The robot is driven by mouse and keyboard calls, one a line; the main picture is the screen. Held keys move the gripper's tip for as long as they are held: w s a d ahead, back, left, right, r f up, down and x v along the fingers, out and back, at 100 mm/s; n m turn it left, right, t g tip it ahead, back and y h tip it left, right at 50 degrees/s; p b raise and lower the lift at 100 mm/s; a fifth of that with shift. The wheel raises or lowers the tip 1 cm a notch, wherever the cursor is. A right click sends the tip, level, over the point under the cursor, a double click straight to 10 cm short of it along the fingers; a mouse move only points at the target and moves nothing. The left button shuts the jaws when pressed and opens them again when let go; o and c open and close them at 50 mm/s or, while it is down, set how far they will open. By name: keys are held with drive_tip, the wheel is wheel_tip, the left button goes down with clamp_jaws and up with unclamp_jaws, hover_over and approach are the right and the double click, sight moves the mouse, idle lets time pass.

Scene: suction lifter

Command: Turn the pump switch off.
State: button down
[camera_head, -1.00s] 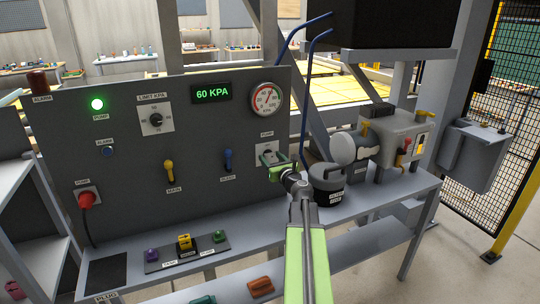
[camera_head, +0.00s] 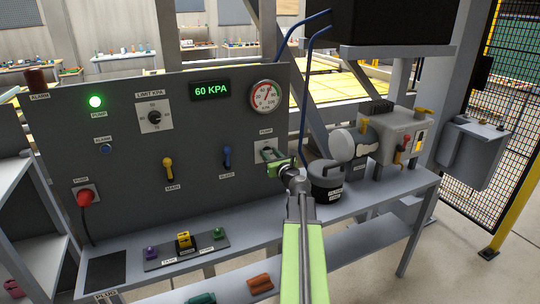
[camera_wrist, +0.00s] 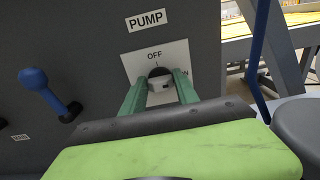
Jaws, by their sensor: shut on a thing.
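The pump switch (camera_wrist: 159,75) is a dark round knob on a white plate (camera_wrist: 133,63) below the PUMP label. OFF is printed above it and ON, partly hidden, is to its right. My gripper (camera_wrist: 160,84) has its green fingers on either side of the knob and is shut on it. A pale part shows between the fingers; I cannot tell clearly which mark the knob points to. In the head view my gripper (camera_head: 269,155) reaches the switch plate (camera_head: 264,145) at the panel's right. The green pump lamp (camera_head: 95,102) is lit.
The display (camera_head: 211,91) reads 60 KPA, beside a round gauge (camera_head: 266,97). A blue lever (camera_head: 227,158) and a yellow lever (camera_head: 168,168) stand left of the switch. A dark canister (camera_head: 326,181) stands close to the right of my gripper.

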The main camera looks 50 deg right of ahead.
drive_tip(key=shift+w+n, duration=0.1)
drive_tip(key=shift+n, duration=2.2)
drive_tip(key=n, duration=0.4)
drive_tip(key=shift+a+n, duration=0.1)
drive_tip(key=shift+n, duration=0.2)
drive_tip(key=n, duration=0.4)
drive_tip(key=shift+f+n, duration=0.1)
drive_tip(key=shift+n, duration=0.2)
drive_tip(key=shift+w+n, duration=0.1)
drive_tip(key=shift+n, duration=2)
drive_tip(key=c, duration=1)
unclamp_jaws()
drive_tip(key=shift+f, duration=0.1)
drive_tip(key=shift+o, duration=0.2)
drive_tip(key=shift+a, duration=0.1)
